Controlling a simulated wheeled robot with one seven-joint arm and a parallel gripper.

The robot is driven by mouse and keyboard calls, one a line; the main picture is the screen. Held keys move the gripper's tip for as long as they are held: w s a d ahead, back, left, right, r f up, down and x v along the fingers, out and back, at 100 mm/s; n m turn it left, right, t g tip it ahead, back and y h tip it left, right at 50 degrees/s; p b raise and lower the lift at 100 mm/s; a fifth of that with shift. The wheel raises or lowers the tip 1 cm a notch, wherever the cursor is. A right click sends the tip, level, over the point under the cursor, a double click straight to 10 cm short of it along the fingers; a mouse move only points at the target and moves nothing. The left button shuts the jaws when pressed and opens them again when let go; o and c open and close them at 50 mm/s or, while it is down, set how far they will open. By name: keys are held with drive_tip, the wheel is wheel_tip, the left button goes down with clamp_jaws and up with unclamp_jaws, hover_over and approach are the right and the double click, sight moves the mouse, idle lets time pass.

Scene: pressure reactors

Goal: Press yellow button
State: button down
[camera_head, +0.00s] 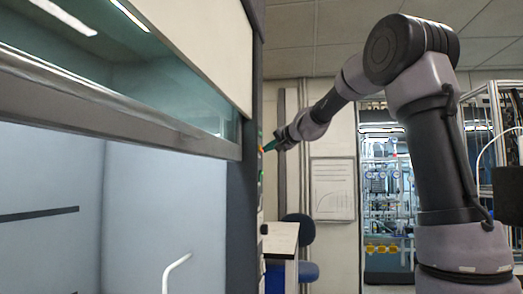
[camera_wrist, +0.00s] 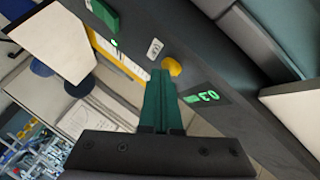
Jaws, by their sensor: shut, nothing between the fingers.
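The yellow button (camera_wrist: 172,66) is on the dark front post of the fume hood in the wrist view. My gripper (camera_wrist: 160,74) has green fingers shut together, with nothing between them. Its tips appear right beside the yellow button in that picture; I cannot tell whether they touch it.
A green digital display (camera_wrist: 203,97) and a white switch (camera_wrist: 154,48) sit near the button. A green block (camera_wrist: 102,14) is also on the post. The hood's sash (camera_head: 110,105) stands left. A white table (camera_head: 281,240) and blue chair (camera_head: 300,232) are behind.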

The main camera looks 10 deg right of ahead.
drive_tip(key=shift+s+d, duration=0.25)
drive_tip(key=shift+d, duration=0.4)
drive_tip(key=d, duration=0.1)
drive_tip(key=s+d, duration=0.1)
drive_tip(key=d, duration=0.2)
drive_tip(key=shift+s+d, duration=0.25)
drive_tip(key=shift+d, duration=0.15)
idle(0.6)
drive_tip(key=s+a+f+n+g+h, duration=0.15)
drive_tip(key=s+f, duration=0.25)
drive_tip(key=s, duration=0.6)
drive_tip(key=s+f+n+g, duration=0.15)
drive_tip(key=s+f, duration=0.25)
drive_tip(key=s, duration=0.7)
drive_tip(key=s+d+f+g+h, duration=0.1)
drive_tip(key=s+d+f+h, duration=0.1)
drive_tip(key=s+f, duration=0.4)
drive_tip(key=s+d+f+m+g+h, duration=0.1)
drive_tip(key=s+d+f+g, duration=0.1)
drive_tip(key=s+f, duration=0.5)
drive_tip(key=s+d, duration=0.1)
drive_tip(key=s, duration=0.3)
drive_tip(key=shift+s+d+h, duration=0.25)
drive_tip(key=shift+d+h, duration=0.1)
